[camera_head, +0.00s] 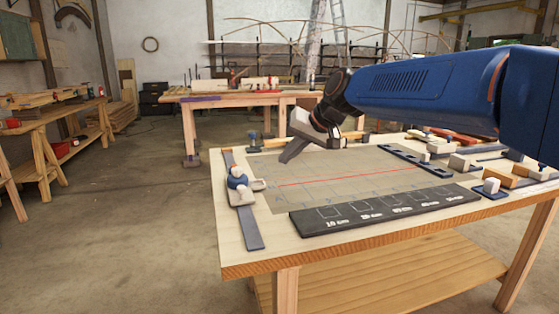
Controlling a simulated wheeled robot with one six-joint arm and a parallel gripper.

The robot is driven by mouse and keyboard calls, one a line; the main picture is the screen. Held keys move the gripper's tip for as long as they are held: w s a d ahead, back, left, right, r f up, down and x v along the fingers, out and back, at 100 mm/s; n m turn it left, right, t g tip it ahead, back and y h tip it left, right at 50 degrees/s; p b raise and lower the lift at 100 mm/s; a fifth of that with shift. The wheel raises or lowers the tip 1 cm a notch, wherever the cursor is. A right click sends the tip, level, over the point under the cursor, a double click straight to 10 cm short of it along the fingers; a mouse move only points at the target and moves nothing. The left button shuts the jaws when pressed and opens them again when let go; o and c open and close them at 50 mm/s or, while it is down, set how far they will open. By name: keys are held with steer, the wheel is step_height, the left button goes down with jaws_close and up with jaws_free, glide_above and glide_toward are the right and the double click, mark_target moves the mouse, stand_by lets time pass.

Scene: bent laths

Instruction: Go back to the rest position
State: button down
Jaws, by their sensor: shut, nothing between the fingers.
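My gripper (289,154) is at the end of my blue arm, which reaches in from the right of the head view. It is shut and empty, with its dark fingers pointing down and left above the far part of the workbench (240,262). Below it lies a grey mat (330,170) with a red line and faint marks. I cannot tell the exact gap between the fingertips and the mat. Part of the bench's back and right side is hidden behind my arm.
A dark strip with a blue and white clamp (240,182) lies at the bench's left. A black labelled board (385,208) lies along the front. Blocks and tools (460,162) crowd the right side. Another bench (190,97) stands behind. The floor at left is clear.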

steer(key=s+d+f, duration=0.1)
steer(key=s+d, duration=0.2)
steer(key=s+d+f+h, duration=0.1)
steer(key=s+d, duration=0.2)
steer(key=s+d+f+h, duration=0.1)
steer(key=s+d+f, duration=0.1)
steer(key=s+d, duration=0.1)
steer(key=shift+s+d, duration=0.1)
steer(key=shift+d, duration=0.45)
steer(key=shift+m+h, duration=0.3)
steer(key=shift+h, duration=0.4)
steer(key=s+d+f, duration=0.1)
steer(key=s+d, duration=0.1)
steer(key=s+d+f, duration=0.1)
steer(key=s+d, duration=0.1)
steer(key=s, duration=0.1)
steer(key=s+d+f, duration=0.2)
steer(key=shift+s+d+f, duration=0.1)
steer(key=shift+s+d, duration=0.2)
steer(key=shift+s, duration=0.05)
steer(key=s+d+f+h, duration=0.1)
steer(key=s+d+f, duration=0.4)
steer(key=s+f, duration=0.2)
steer(key=s+d+f+g+h, duration=0.1)
steer(key=s+d+f, duration=0.4)
steer(key=s, duration=0.6)
step_height(320, 180, down, 2)
steer(key=shift+s+m+h, duration=0.2)
steer(key=shift+m+h, duration=0.1)
steer(key=shift+h, duration=0.2)
